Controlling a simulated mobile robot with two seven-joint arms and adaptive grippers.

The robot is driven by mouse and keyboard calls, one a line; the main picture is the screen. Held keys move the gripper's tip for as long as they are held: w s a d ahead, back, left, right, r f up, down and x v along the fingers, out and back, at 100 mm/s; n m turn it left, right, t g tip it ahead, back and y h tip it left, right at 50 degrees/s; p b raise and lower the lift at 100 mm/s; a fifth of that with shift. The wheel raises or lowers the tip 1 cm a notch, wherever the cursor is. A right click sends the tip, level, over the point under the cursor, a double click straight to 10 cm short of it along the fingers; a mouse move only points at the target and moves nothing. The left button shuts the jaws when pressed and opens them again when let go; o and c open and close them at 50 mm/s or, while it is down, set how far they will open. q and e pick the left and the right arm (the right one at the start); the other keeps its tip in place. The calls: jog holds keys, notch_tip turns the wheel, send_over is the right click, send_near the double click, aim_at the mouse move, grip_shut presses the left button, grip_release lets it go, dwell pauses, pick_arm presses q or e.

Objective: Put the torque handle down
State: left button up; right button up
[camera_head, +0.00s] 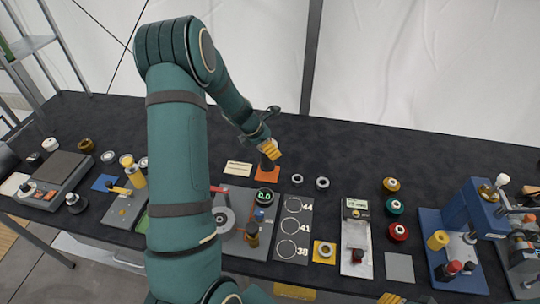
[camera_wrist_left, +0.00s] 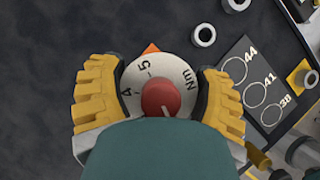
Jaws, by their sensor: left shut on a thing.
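The torque handle (camera_head: 266,161) shows in the head view as a dark upright body under my left gripper (camera_head: 271,149). It is over the orange square mat (camera_head: 267,175); whether its foot touches the mat is hard to tell. In the left wrist view, its round grey dial (camera_wrist_left: 178,72) marked 4, 5 and Nm, with a red knob, sits between the yellow fingers of my left gripper (camera_wrist_left: 160,95), which is shut on it. A corner of the orange mat (camera_wrist_left: 150,48) shows past the dial. Yellow tips at the bottom edge look like my right gripper (camera_head: 392,298), mostly cut off.
A cream label card (camera_head: 238,168) lies left of the mat. Two metal rings (camera_head: 322,183) lie to its right. The grey station (camera_head: 235,195) with the green display and the 44/41/38 board (camera_head: 293,228) stand in front. The dark table behind is clear.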

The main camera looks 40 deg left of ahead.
pick_arm(q)
notch_tip(320, 180, down, 3)
jog(key=shift+f+b, duration=0.1)
jog(key=shift+b, duration=0.2)
jog(key=shift+f, duration=0.2)
jog(key=shift+f, duration=0.1)
jog(key=o, duration=1.3)
